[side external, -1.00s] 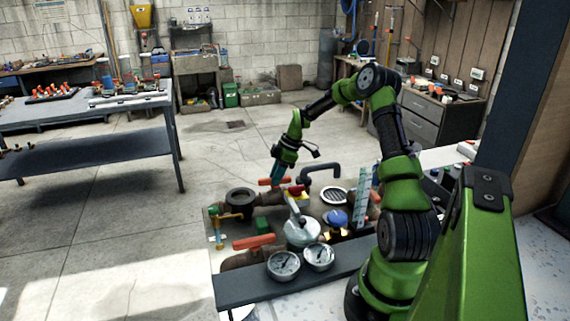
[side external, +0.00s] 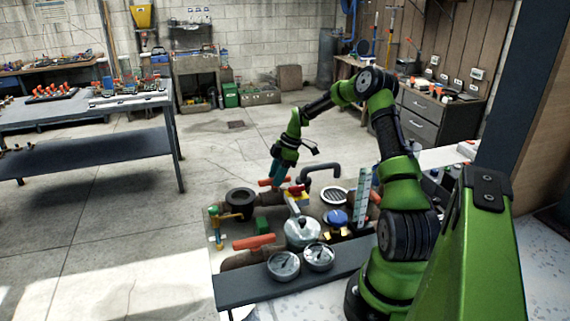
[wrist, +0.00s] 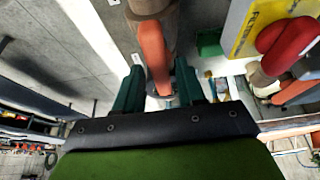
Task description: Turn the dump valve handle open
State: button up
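An orange valve handle (side external: 267,182) on a brown pipe lies below my gripper (side external: 278,172) at the back of the pipework. In the wrist view the orange handle (wrist: 154,55) extends between the two teal fingers of my gripper (wrist: 158,92). The fingers are apart, with a gap visible on each side of the handle, so the gripper looks open. Whether a finger touches the handle is unclear. A red handle (wrist: 290,50) by a yellow label (wrist: 243,28) starting "FILTER" is to the right. No readable label identifies the dump valve.
Another orange handle (side external: 255,241) lies nearer the camera. Two gauges (side external: 284,265), a round grey lid (side external: 302,232), a blue-topped fitting (side external: 337,217) and a dark bent pipe (side external: 322,168) crowd the pit. Open concrete floor (side external: 110,235) lies to the left.

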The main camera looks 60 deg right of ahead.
jog(key=shift+o, duration=0.4)
jog(key=shift+r, duration=0.1)
jog(key=shift+d+r, duration=0.1)
jog(key=shift+r, duration=0.15)
jog(key=v, duration=1.6)
jog(key=shift+s, duration=0.15)
